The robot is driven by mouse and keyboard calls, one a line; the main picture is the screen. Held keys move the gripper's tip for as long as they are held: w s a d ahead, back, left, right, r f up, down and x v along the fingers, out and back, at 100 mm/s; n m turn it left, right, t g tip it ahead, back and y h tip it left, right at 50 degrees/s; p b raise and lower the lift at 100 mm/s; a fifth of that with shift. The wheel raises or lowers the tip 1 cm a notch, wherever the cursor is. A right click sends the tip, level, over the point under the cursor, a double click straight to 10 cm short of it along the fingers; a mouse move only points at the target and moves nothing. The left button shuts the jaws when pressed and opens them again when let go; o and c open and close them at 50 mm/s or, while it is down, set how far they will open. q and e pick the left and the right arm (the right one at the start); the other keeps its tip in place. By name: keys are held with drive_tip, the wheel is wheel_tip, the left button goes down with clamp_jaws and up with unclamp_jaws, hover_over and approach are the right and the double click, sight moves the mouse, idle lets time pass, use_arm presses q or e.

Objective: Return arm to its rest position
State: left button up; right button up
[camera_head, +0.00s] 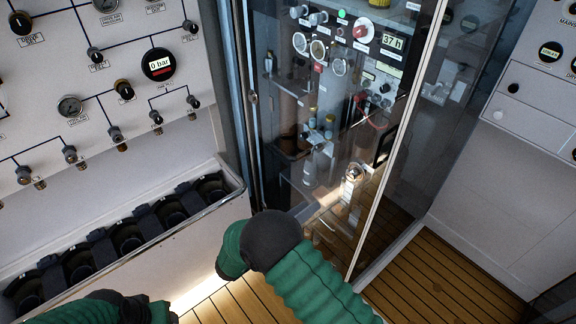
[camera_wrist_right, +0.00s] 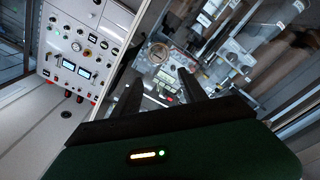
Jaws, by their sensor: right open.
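My right arm, in a green ribbed sleeve with a black joint, comes in from the bottom of the head view and bends in front of the glass cabinet (camera_head: 330,110). Its gripper tips cannot be made out there. In the right wrist view my right gripper (camera_wrist_right: 160,92) is open, its two dark fingers apart with nothing seen between them. Beyond the fingers is equipment with a small display (camera_wrist_right: 163,78). A bit of my left arm, green and black, shows at the bottom left of the head view; its gripper is out of sight.
A white wall panel (camera_head: 85,75) with gauges and knobs stands at the left, above a trough (camera_head: 190,232) holding several dark cylinders. A cabinet door edge (camera_head: 400,130) stands right of my right arm. Wooden floor (camera_head: 440,275) is clear at the lower right.

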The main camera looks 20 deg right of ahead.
drive_tip(key=shift+w, duration=0.15)
drive_tip(key=w+a+r+n+t+y, duration=0.25)
drive_tip(key=w+t+y, duration=0.25)
drive_tip(key=w+y, duration=0.5)
drive_tip(key=s+f+g+y, duration=0.1)
drive_tip(key=s+g+y, duration=0.1)
drive_tip(key=s, duration=0.7)
drive_tip(key=s+d+f+n+g+y, duration=0.1)
drive_tip(key=s+f+g+y, duration=0.1)
drive_tip(key=s, duration=0.8)
drive_tip(key=s+f+g+y, duration=0.1)
drive_tip(key=s+g+y, duration=0.2)
drive_tip(key=s, duration=0.6)
drive_tip(key=g, duration=0.2)
drive_tip(key=shift+s+d+f+n+g, duration=0.15)
drive_tip(key=shift+d+f+n+g, duration=0.1)
drive_tip(key=shift+f+n+g, duration=0.15)
